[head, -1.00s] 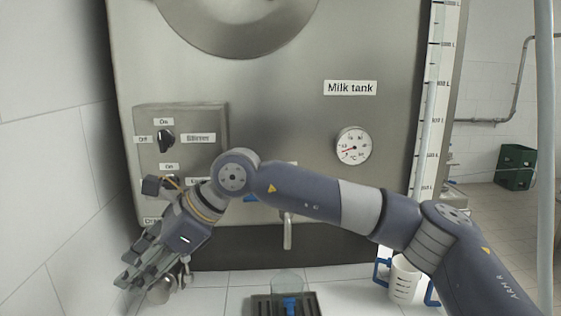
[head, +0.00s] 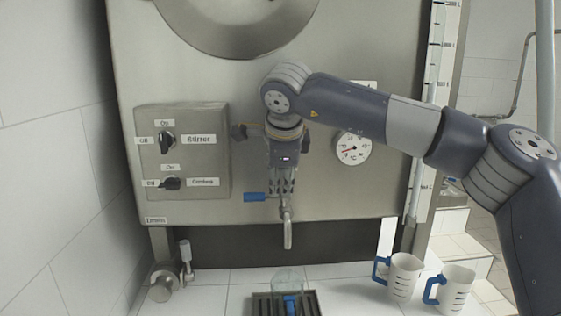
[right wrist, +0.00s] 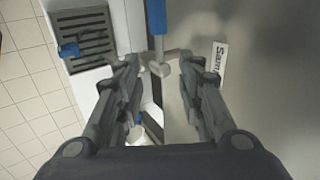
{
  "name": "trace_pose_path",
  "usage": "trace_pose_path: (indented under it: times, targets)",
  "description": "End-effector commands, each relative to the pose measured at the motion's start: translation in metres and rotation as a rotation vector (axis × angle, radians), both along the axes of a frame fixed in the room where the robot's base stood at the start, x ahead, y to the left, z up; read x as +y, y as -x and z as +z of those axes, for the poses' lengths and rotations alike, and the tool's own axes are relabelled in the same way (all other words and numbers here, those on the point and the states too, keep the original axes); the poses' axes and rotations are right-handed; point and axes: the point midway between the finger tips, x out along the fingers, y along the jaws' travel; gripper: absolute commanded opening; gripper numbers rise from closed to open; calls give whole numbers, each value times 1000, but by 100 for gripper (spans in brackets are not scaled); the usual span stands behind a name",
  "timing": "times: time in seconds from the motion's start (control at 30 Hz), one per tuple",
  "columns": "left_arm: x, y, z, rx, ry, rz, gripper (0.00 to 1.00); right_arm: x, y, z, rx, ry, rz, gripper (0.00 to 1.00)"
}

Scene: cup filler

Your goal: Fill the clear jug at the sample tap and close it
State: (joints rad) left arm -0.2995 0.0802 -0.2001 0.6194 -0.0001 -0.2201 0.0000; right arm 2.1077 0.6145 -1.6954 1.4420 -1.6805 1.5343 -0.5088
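The clear jug (head: 287,277) stands on the dark drip tray (head: 318,309) under the tap, its blue handle facing me. The sample tap's metal spout (head: 288,232) points down above it. The tap's blue lever (head: 255,196) lies sideways to the left; it also shows in the right wrist view (right wrist: 157,18). My right gripper (head: 284,192) points down just above the tap. In the right wrist view its two fingers (right wrist: 157,60) are apart, with the tap beyond and between the tips, and nothing is held. My left gripper is not in view.
The Milk tank panel carries a control box (head: 205,117) with two knobs at left. Two white jugs with blue handles (head: 403,280) (head: 457,291) stand at right. The counter between them and the tray is clear.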

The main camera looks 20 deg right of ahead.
Motion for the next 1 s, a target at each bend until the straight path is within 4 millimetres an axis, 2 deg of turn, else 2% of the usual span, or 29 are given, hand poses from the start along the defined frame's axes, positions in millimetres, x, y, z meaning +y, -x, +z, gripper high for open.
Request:
trace_pose_path:
  times: [0.2,0.33,0.73,0.9,1.0]
  targets:
    - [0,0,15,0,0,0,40,-6,-19,-29,3,-1,-1,35]
    - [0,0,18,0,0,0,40,-7,-26,-40,1,-2,0,35]
    - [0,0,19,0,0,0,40,-8,-30,-47,-1,-2,0,35]
    - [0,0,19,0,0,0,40,-8,-30,-47,-1,-2,0,0]
    - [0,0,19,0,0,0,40,-8,-30,-47,-1,-2,0,0]
